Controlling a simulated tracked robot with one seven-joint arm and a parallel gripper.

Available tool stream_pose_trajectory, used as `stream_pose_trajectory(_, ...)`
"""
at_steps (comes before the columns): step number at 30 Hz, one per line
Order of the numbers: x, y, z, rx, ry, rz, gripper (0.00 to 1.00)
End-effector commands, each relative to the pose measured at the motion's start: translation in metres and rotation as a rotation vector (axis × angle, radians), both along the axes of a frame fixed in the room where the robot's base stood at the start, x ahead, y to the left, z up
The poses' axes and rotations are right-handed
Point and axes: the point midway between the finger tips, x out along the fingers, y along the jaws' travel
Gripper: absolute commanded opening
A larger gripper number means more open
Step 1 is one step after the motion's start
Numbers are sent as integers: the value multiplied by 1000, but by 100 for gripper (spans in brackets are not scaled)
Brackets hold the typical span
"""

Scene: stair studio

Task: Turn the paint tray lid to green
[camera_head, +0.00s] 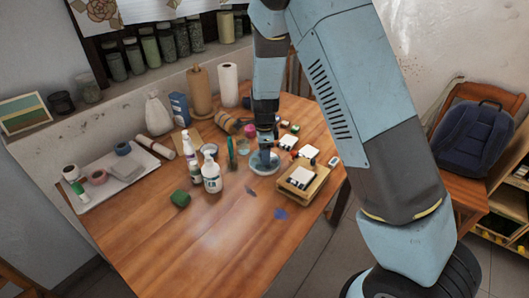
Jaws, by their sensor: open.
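A small round pale dish (258,170), which looks like the paint tray, sits on the wooden table right of the bottles. Its lid and any colour marks on it are too small to make out. My gripper (265,156) points down directly over the dish and hides part of it. The fingers are tiny here, and I cannot tell whether they touch the dish.
White bottles (211,178) and a green lump (180,199) stand left of the dish. A wooden tray with white blocks (303,178) is close on the right. Paper rolls (228,85) stand behind. The table's front (200,250) is clear.

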Motion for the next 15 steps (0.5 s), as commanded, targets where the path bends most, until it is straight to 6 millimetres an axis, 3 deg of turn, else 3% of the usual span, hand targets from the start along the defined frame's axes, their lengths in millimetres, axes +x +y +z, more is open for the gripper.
stream_pose_trajectory(2,0,0,0,0,0,0,53)
stream_pose_trajectory(15,0,0,0,0,-1,0,11)
